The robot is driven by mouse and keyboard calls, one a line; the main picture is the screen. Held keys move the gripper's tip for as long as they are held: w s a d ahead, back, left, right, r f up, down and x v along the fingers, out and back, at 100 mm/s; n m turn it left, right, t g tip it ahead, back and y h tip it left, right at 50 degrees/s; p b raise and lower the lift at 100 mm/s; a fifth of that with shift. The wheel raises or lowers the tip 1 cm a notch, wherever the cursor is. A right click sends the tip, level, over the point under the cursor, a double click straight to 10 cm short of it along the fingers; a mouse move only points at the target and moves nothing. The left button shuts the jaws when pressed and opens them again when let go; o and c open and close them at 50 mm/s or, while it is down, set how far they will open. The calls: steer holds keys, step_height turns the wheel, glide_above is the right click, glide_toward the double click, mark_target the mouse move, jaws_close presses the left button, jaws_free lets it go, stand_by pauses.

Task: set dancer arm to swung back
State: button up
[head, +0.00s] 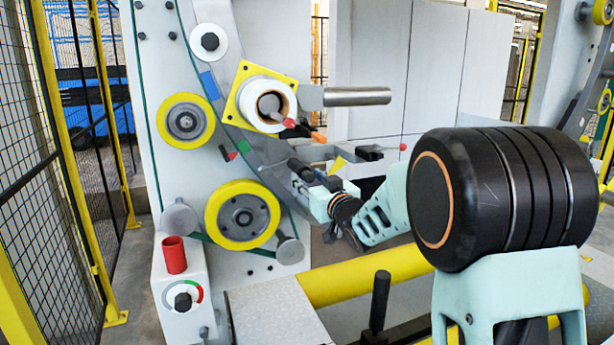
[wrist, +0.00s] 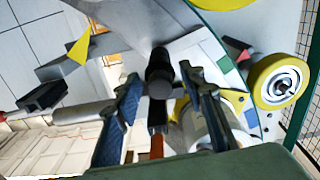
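A grey arm-like plate (head: 263,150), which looks like the dancer arm, runs down to the right below the yellow square plate (head: 239,108) on the machine face. A black cylindrical handle (head: 299,168) sticks out near its lower part. In the wrist view the handle (wrist: 160,68) shows end-on between my fingertips, in front of the grey plate (wrist: 200,52). My gripper (head: 311,178) is at the handle in the head view. In the wrist view my gripper (wrist: 160,84) is open, with its blue-black fingers on either side of the handle and a gap showing. Contact is not visible.
Yellow rollers (head: 242,215) and (head: 185,121) stand left of my gripper. A metal bar (head: 357,96) projects above it, and a red-tipped rod (head: 290,123) is close by. A control box (head: 182,292) is at lower left. A yellow tube (head: 370,276) runs below my arm.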

steer(key=shift+x, duration=0.85)
jaws_close()
